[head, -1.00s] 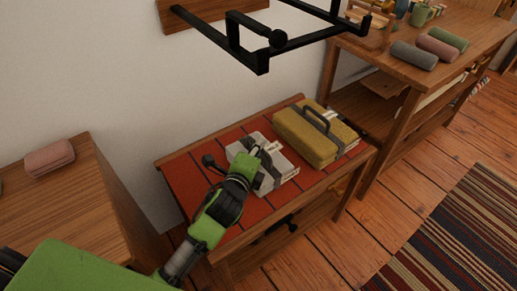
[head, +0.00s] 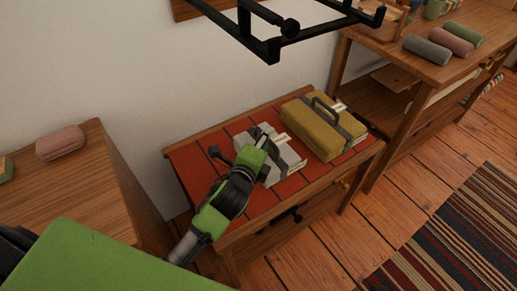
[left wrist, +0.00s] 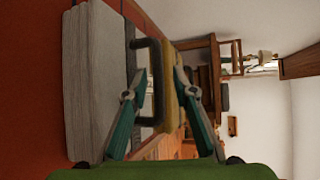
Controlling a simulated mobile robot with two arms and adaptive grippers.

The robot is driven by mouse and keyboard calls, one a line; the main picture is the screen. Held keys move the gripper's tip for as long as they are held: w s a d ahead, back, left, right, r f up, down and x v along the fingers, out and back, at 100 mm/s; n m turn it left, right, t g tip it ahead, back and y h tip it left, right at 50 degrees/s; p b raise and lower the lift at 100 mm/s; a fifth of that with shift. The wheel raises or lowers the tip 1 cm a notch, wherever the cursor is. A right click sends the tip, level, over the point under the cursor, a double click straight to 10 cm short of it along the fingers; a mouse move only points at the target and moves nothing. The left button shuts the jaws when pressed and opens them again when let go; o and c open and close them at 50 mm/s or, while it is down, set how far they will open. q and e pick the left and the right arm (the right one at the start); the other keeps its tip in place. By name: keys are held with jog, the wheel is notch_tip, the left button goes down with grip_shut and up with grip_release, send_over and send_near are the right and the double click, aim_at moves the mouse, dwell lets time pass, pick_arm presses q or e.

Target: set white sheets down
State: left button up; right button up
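The white sheets (head: 287,163), a pale folded stack with a dark strap, lie on the red-slatted top of a low wooden bench (head: 190,165). In the left wrist view the white stack (left wrist: 90,80) fills the left side. Its dark strap handle (left wrist: 146,60) stands up between the fingers. My left gripper (head: 258,150) is at the strap, over the near left side of the stack. In the left wrist view its teal fingers (left wrist: 160,85) are apart, with visible space between them. My right gripper is not in view.
A mustard strapped bundle (head: 322,128) lies close to the right of the white sheets. A black metal rack (head: 300,25) sticks out from the wall above. A wooden table (head: 400,60) with rolled cloths stands at right, and a cabinet (head: 85,190) with a pink case at left.

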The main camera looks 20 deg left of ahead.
pick_arm(q)
jog(key=p+v, duration=0.1)
jog(key=v, duration=1)
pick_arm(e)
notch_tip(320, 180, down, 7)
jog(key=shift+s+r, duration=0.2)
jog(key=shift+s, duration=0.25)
pick_arm(q)
jog(key=shift+s, duration=0.1)
